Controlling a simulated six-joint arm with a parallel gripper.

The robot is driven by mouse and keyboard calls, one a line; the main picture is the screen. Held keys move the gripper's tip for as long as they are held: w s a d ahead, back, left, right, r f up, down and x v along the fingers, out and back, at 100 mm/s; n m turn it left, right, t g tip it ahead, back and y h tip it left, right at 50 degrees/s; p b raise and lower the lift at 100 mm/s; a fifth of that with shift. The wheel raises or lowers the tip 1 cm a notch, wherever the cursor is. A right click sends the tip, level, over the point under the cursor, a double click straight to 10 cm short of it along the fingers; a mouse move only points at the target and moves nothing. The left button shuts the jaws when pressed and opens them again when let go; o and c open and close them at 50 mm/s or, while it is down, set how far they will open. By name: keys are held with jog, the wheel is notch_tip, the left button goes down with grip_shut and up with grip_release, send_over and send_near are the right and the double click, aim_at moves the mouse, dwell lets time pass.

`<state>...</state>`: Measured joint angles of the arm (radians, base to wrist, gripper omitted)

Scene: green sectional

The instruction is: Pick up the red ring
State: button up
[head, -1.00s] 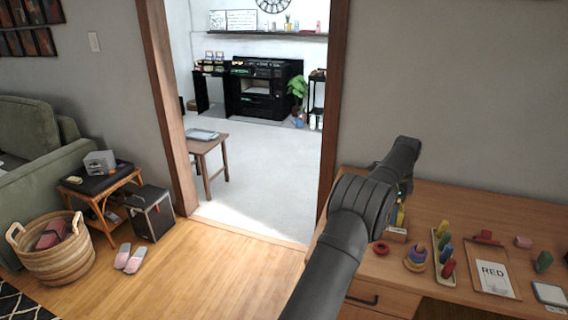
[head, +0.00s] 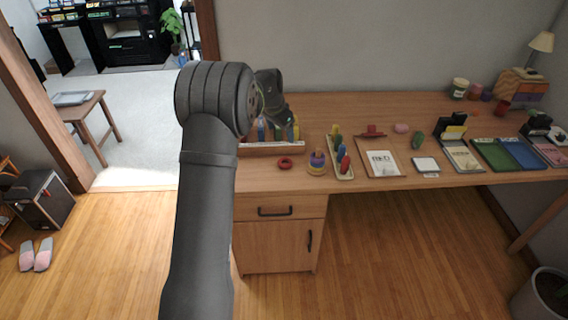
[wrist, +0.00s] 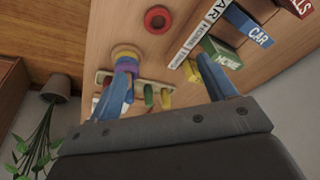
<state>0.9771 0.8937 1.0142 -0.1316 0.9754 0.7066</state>
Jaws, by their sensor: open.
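The red ring (head: 285,163) lies flat on the wooden desk (head: 255,180), near its front edge, in the head view. The ring also shows in the wrist view (wrist: 158,19), near the top edge, with its hole visible. My gripper (wrist: 166,73) has two blue fingers spread apart in the wrist view, with nothing held between them. The ring is beyond the fingertips, apart from them. In the head view my dark arm reaches over the desk's left end, and the fingers cannot be made out clearly.
A stack of coloured rings (head: 317,165) stands just right of the red ring. A tray with coloured pegs (head: 341,170) is beside it. Upright lettered blocks or books (wrist: 222,52) stand near the right finger. A clipboard (head: 382,164) lies farther right.

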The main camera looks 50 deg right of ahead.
jog(key=a+n+h, duration=0.1)
jog(key=a+n, duration=0.2)
send_near(284, 159)
jog(key=shift+n+t, duration=0.3)
jog(key=shift+n, duration=0.1)
jog(key=x, duration=0.2)
jog(key=s+x, duration=0.1)
jog(key=x, duration=0.5)
jog(key=shift+s+a+f, duration=0.15)
jog(key=shift+s+a, duration=0.2)
jog(key=c, duration=1)
